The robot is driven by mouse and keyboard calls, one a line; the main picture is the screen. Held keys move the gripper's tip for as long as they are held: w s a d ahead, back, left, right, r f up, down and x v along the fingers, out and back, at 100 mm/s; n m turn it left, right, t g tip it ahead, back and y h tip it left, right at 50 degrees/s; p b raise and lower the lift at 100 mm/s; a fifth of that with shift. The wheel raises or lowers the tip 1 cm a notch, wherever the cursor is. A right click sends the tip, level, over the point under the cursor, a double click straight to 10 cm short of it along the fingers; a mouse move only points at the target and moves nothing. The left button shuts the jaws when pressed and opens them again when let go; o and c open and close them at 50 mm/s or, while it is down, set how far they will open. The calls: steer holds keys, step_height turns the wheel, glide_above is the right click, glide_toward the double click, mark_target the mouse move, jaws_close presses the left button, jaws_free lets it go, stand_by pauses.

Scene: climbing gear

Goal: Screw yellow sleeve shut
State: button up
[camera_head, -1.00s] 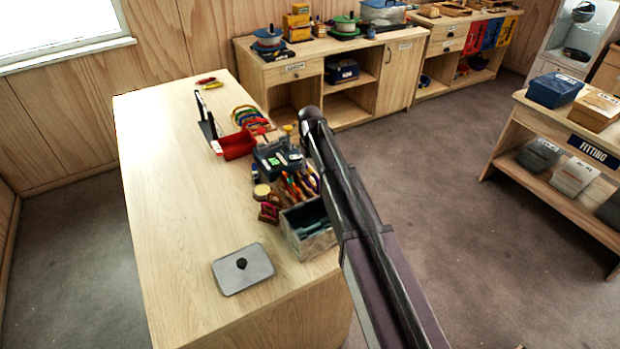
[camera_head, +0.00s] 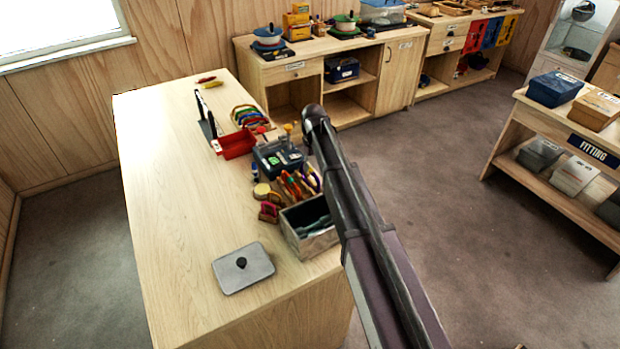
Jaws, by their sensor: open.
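On the workbench (camera_head: 170,190), a row of coloured loops (camera_head: 250,117), green, yellow, red and blue, stands behind a red tray (camera_head: 236,145). A yellow sleeve cannot be made out at this size. A small yellow spot (camera_head: 288,127) shows just left of my arm's bend, but I cannot tell what it is. My dark arm rises from the lower right and bends above the bench's right edge. My gripper cannot be made out; the arm beyond the bend is hidden.
A dark case (camera_head: 279,157), pliers with coloured handles (camera_head: 298,184) and a grey open box (camera_head: 310,228) crowd the bench's right edge. A grey lid with a black knob (camera_head: 243,268) lies at the front. A dark upright stand (camera_head: 207,118) is near the tray. The bench's left side is clear.

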steer(key=shift+w+d, duration=0.3)
steer(key=shift+d, duration=0.15)
stand_by(0.3)
steer(key=shift+f+b, duration=1.35)
steer(key=shift+b, duration=0.1)
steer(key=shift+a, duration=0.15)
stand_by(0.3)
steer(key=shift+s+a, duration=0.55)
steer(key=shift+a, duration=0.15)
steer(key=shift+s+r+p, duration=0.15)
steer(key=shift+r+p, duration=1.25)
steer(key=shift+p, duration=0.05)
steer(key=shift+w+d, duration=0.6)
steer(key=shift+d, duration=0.3)
stand_by(0.3)
